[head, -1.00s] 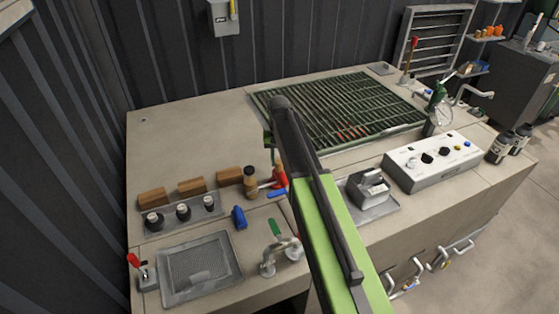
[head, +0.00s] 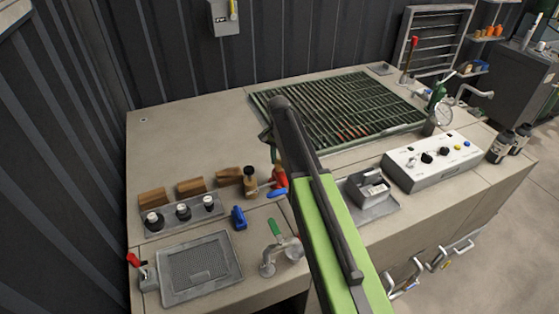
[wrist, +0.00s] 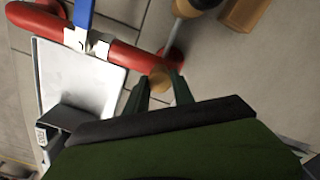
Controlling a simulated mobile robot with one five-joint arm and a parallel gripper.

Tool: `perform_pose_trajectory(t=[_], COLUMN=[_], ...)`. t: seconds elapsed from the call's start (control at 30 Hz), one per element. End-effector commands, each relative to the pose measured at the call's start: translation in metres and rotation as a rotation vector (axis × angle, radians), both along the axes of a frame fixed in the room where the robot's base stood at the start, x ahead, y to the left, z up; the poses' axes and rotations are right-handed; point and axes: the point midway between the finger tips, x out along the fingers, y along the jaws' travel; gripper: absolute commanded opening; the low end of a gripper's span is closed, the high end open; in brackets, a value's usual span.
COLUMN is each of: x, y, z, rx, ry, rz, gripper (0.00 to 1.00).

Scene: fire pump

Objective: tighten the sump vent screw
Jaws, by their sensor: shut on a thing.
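A short brass-coloured knob, which looks like the sump vent screw (wrist: 160,76), shows in the wrist view at the end of a red pipe (wrist: 128,54), beside a red disc. My gripper (wrist: 160,85) has its two dark green fingers on either side of the knob, shut on it. In the head view my green arm covers much of the middle of the bench. My gripper (head: 270,147) shows only in part there, above the red pipe (head: 279,178), and the screw is hidden.
A blue valve handle (wrist: 84,14) crosses the red pipe. A wooden-handled tool (head: 250,182) stands close left of it, near several wooden blocks (head: 191,187). A grey tray (head: 375,208) with a box lies right of my arm. A green grating (head: 345,105) lies behind.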

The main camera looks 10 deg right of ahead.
Motion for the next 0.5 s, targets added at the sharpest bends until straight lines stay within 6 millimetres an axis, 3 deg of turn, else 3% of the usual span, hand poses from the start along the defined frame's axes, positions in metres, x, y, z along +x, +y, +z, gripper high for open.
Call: perform_pose_trajectory(t=[0.4,0.43,0.5], x=[0.0009,0.0009,0.0009], y=[-0.0003,-0.0003,-0.0004], z=[0.0002,0.0002,0.0001], rx=[0.0,0.0,0.0], ry=[-0.003,-0.003,-0.003], rz=[-0.009,-0.009,-0.009], gripper=[0.0,0.31,0.4])
